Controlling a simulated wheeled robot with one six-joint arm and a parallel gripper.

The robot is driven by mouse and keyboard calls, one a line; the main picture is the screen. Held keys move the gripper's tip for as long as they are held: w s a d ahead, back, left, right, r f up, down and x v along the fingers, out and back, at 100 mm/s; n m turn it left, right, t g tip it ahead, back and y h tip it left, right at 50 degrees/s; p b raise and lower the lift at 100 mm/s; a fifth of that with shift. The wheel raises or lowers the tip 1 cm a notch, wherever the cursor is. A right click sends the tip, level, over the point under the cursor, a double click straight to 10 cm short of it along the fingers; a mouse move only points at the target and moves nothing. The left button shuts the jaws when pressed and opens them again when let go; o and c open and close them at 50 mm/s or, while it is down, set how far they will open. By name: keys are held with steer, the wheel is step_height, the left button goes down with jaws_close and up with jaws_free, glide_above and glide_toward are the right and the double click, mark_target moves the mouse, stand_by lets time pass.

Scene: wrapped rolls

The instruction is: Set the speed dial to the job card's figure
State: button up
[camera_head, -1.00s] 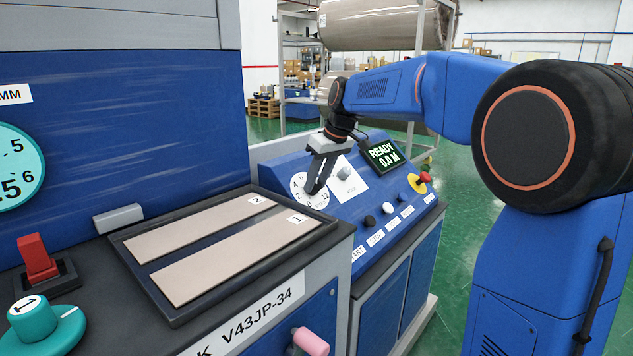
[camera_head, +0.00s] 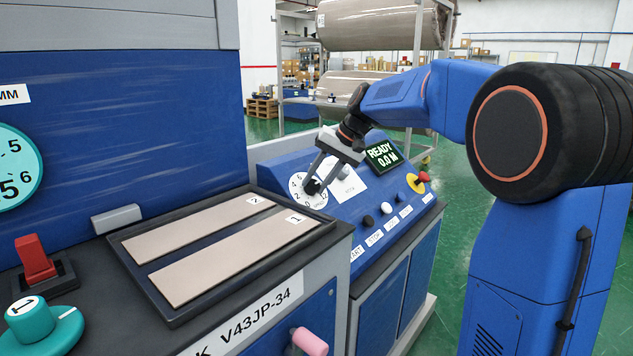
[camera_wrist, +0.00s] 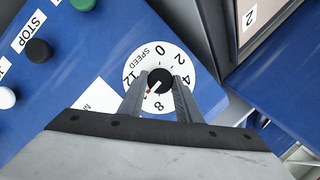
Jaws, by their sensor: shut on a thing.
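The speed dial (camera_head: 310,203) is a round white face with a black knob (camera_wrist: 160,79) on the sloped blue panel. My gripper (camera_head: 313,186) is at the dial. In the wrist view its fingers stand on either side of the knob, shut on it. The white pointer mark with a red tip points between 8 and 12, where a finger hides the scale. A white card (camera_head: 350,187) lies beside the dial, partly hidden by my gripper. Its print is too small to read; in the wrist view only a corner of a card (camera_wrist: 97,97) shows.
The READY 0.0 M display (camera_head: 382,156) stands behind the panel. A row of buttons with a black STOP button (camera_wrist: 38,51) and a red button on yellow (camera_head: 424,179) lie along the panel. A dark tray (camera_head: 178,318) with two strips stands left of it.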

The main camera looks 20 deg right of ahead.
steer(key=shift+m, duration=0.4)
steer(key=o, duration=1.1)
steer(key=shift+c, duration=0.2)
steer(key=v, duration=1.7)
steer(key=shift+d, duration=0.25)
steer(key=shift+s, duration=0.15)
